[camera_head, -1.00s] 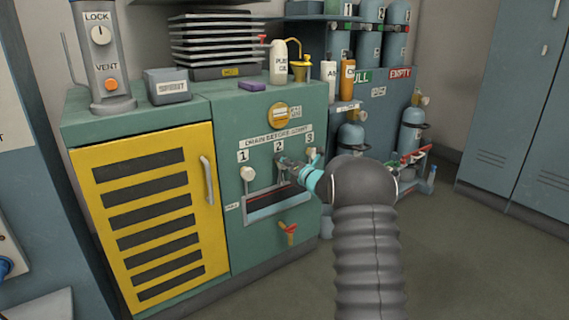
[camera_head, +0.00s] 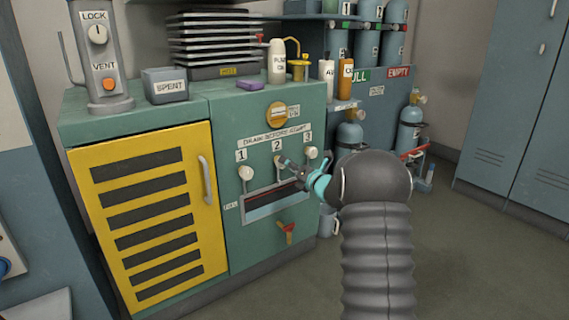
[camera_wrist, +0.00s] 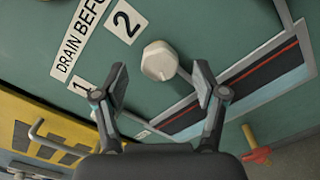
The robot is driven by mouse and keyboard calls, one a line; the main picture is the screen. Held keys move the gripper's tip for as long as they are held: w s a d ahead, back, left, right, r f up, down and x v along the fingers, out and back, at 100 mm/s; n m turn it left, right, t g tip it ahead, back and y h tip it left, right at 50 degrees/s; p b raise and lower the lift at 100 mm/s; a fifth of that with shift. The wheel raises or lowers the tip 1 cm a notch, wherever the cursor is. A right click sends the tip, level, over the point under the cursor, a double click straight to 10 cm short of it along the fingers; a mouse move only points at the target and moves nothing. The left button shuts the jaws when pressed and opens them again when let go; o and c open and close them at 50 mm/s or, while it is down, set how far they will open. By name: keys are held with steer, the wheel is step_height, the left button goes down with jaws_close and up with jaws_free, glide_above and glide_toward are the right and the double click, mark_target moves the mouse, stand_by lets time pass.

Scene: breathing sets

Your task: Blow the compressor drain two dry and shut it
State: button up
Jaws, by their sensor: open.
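The drain two knob (camera_head: 279,161) is a pale knob under the label 2 on the green compressor cabinet (camera_head: 258,255). In the wrist view the same knob (camera_wrist: 159,61) is faceted and sits below the label 2, clear of both fingers. My gripper (camera_head: 289,170) is open and empty in front of it. In the wrist view my fingertips (camera_wrist: 160,83) are spread, with the knob just beyond the gap between them. A slot with a red line (camera_wrist: 240,85) runs beside the knob. I cannot tell from the knob whether the drain is open.
Knob 1 (camera_head: 245,172) is to the left and knob 3 (camera_head: 312,152) to the right, close to my fingers. A red-handled valve (camera_head: 288,231) is below. A yellow louvred door (camera_head: 148,215) is at left. Gas cylinders (camera_head: 350,135) stand at right. The floor at right is clear.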

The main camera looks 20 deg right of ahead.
steer(key=v, duration=0.7)
steer(key=shift+s, duration=0.2)
steer(key=shift+d, duration=0.1)
